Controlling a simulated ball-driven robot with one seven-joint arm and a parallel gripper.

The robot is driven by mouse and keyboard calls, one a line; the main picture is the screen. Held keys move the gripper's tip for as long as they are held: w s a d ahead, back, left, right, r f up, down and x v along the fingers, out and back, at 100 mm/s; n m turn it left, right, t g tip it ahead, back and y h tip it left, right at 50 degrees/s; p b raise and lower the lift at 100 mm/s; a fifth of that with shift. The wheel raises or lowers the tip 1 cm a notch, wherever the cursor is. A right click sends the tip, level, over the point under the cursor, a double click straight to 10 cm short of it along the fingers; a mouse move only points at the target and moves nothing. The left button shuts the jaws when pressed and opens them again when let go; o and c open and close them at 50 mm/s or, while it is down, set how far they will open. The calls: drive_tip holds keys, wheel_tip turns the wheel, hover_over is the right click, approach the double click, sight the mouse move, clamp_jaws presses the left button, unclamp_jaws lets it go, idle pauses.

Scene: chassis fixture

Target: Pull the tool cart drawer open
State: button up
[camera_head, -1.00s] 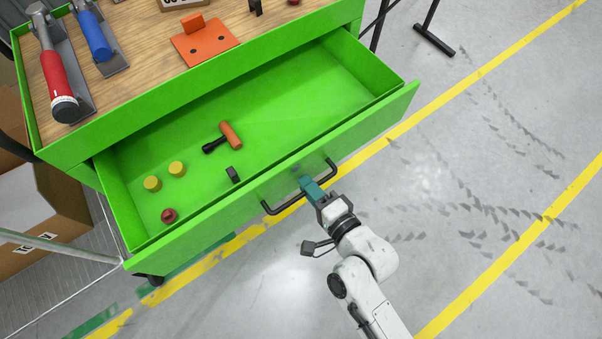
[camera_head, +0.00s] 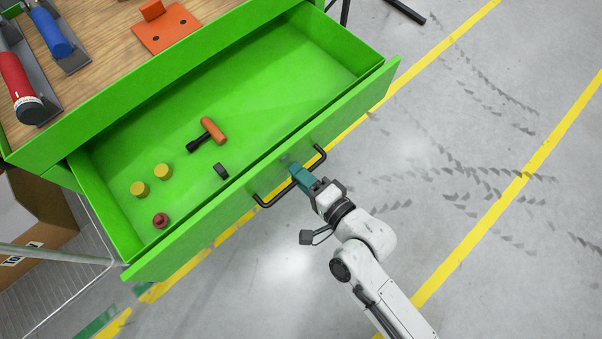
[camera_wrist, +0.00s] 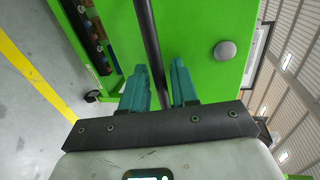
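The green tool cart drawer (camera_head: 150,251) is pulled well out, with its inside showing in the head view. Its black bar handle (camera_head: 271,199) is on the front face. My gripper (camera_head: 299,174) is at the handle, coming from the lower right. In the wrist view, the teal fingers of my gripper (camera_wrist: 160,85) lie on either side of the black handle bar (camera_wrist: 147,30), close to it. They appear closed on it; the exact contact is hard to see.
The wooden cart top (camera_head: 90,83) carries tools. A cardboard box (camera_head: 50,215) stands left. The floor (camera_head: 450,150) at right is clear.

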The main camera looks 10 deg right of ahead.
drive_tip(key=v, duration=1.1)
idle(0.6)
